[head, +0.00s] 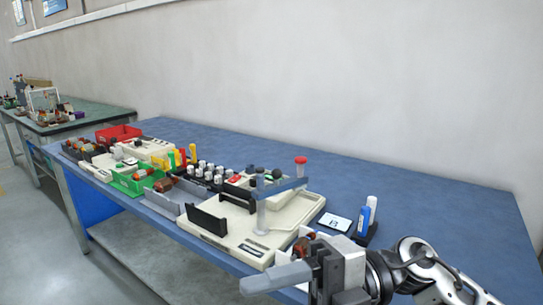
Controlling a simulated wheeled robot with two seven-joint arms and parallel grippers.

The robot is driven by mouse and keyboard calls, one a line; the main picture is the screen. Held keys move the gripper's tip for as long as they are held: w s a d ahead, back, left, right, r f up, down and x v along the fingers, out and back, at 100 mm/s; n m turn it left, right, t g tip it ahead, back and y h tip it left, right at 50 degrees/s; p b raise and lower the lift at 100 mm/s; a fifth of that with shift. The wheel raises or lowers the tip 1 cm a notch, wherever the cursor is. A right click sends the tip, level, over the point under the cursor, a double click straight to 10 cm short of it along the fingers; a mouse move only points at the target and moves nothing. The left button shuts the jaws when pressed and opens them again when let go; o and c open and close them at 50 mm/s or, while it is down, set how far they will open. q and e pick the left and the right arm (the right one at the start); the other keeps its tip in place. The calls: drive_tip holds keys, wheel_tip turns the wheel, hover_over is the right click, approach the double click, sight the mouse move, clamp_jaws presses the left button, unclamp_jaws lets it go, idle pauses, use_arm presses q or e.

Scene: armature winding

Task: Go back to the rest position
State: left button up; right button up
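My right gripper (268,280) and its arm come in from the bottom right in the head view. The gripper is in front of the blue table's (430,210) front edge, and its grey fingers point left. Only one finger shape shows clearly, so I cannot tell whether it is open or shut. No held thing shows at its tips. My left gripper is not in view.
A cream winding machine (283,228) with a red-topped post stands nearest the gripper. A green tray (130,185) and red bin (118,134) are farther left. The table's back right is clear.

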drive_tip(key=w+d+f+m+t+h, duration=0.1)
drive_tip(key=w+d+f+m+t, duration=0.25)
drive_tip(key=m+t, duration=0.9)
drive_tip(key=w+d+f+m+t+h, duration=0.25)
drive_tip(key=w+m+t, duration=0.25)
drive_tip(key=m+t, duration=0.7)
drive_tip(key=s+d+f+m+g+h, duration=0.2)
drive_tip(key=s+f+m+h, duration=0.1)
drive_tip(key=f, duration=0.5)
drive_tip(key=s+d+f+m+g+h, duration=0.3)
drive_tip(key=s+f+m+h, duration=0.1)
drive_tip(key=f, duration=0.4)
drive_tip(key=s+d+f+m+g+h, duration=0.3)
drive_tip(key=s+f, duration=0.1)
drive_tip(key=f, duration=0.4)
drive_tip(key=shift+m+p, duration=0.35)
drive_tip(key=shift+p, duration=0.1)
